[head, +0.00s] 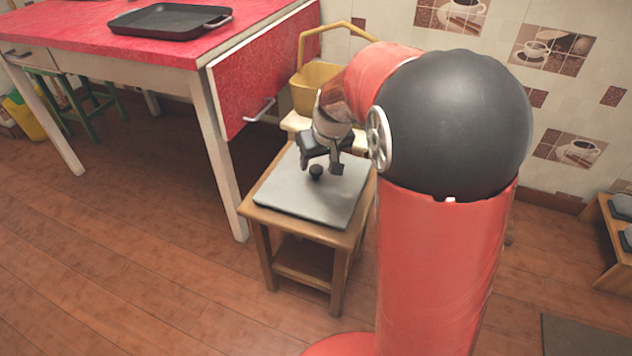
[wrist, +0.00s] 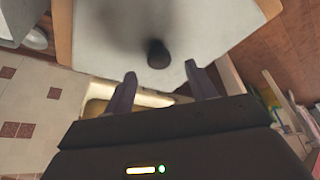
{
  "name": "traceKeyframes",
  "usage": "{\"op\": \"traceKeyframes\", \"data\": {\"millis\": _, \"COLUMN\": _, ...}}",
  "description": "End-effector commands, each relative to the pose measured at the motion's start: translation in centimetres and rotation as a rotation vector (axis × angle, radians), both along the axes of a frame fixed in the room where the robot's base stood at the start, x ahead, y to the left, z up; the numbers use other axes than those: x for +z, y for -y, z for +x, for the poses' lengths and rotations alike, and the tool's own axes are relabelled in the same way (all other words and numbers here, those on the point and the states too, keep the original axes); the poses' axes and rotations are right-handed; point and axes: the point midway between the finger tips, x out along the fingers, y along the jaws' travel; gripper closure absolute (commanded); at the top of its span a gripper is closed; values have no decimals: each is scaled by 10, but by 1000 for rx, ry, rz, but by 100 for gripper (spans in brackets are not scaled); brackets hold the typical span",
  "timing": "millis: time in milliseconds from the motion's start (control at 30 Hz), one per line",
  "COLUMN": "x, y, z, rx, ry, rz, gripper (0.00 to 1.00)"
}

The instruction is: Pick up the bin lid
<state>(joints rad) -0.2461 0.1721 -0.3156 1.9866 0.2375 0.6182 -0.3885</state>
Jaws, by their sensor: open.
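The bin lid (head: 292,199) is a flat grey square panel with a small dark round knob (head: 316,171) near its middle. It lies flat on a small wooden stool (head: 268,222). My gripper (head: 321,173) is over the lid, close to the knob, with its jaws apart and nothing seen between them. In the wrist view the lid (wrist: 205,25) fills the upper middle, and the knob (wrist: 158,54) stands a little beyond my open fingertips (wrist: 160,72). Whether a finger touches the knob cannot be told.
A yellow bucket with a raised handle (head: 316,88) stands just behind the stool. A red-topped table (head: 80,40) with a black tray (head: 170,21) is at left, its red drop panel (head: 255,75) near the stool. A low wooden rack (head: 607,235) is at far right. Floor at front left is clear.

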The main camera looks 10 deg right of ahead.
Motion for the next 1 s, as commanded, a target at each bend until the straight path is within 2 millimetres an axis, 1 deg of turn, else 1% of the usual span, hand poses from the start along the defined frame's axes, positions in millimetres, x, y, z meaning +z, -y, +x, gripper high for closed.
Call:
{"op": "traceKeyframes", "data": {"millis": 33, "x": -10, "y": 0, "z": 4, "rx": 0, "ry": -5, "rz": -1, "gripper": 44}}
{"op": "traceKeyframes", "data": {"millis": 200, "x": -27, "y": -1, "z": 11, "rx": 0, "ry": -3, "rz": 0, "gripper": 44}}
{"op": "traceKeyframes", "data": {"millis": 467, "x": -28, "y": -1, "z": 13, "rx": -1, "ry": 0, "rz": 0, "gripper": 44}}
{"op": "traceKeyframes", "data": {"millis": 567, "x": -29, "y": -1, "z": 13, "rx": -1, "ry": 0, "rz": 0, "gripper": 54}}
{"op": "traceKeyframes", "data": {"millis": 900, "x": -28, "y": -1, "z": 13, "rx": 0, "ry": -1, "rz": 0, "gripper": 99}}
{"op": "traceKeyframes", "data": {"millis": 1000, "x": -28, "y": -1, "z": 13, "rx": 0, "ry": 0, "rz": 0, "gripper": 100}}
